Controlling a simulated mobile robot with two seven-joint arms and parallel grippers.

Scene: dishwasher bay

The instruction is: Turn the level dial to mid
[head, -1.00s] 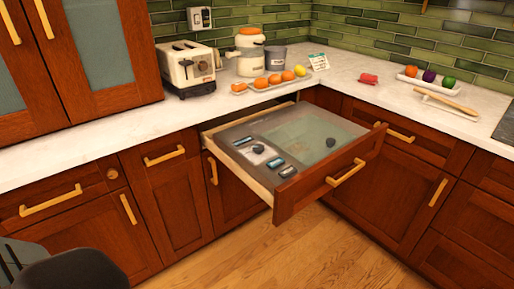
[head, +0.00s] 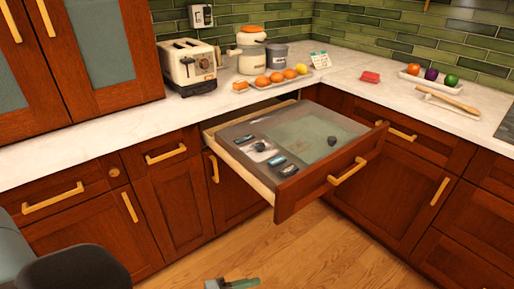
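The pulled-out drawer (head: 328,178) holds a grey panel. A small dark round dial (head: 260,147) sits on a light plate on the panel's left part. A second dark knob (head: 331,142) sits on the greenish panel area to the right. I cannot tell which is the level dial, and their markings are too small to read. A gripper tip (head: 232,284) shows at the bottom edge, well below and apart from the drawer; it appears to be my left one, mostly cut off. My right gripper is not in view.
Several small dark controls (head: 277,160) lie near the dial. The drawer front with its gold handle (head: 348,171) juts out over the floor (head: 310,250). A toaster (head: 189,69), a tray of orange food (head: 276,78) and a red item (head: 370,77) stand on the counter. The floor ahead is clear.

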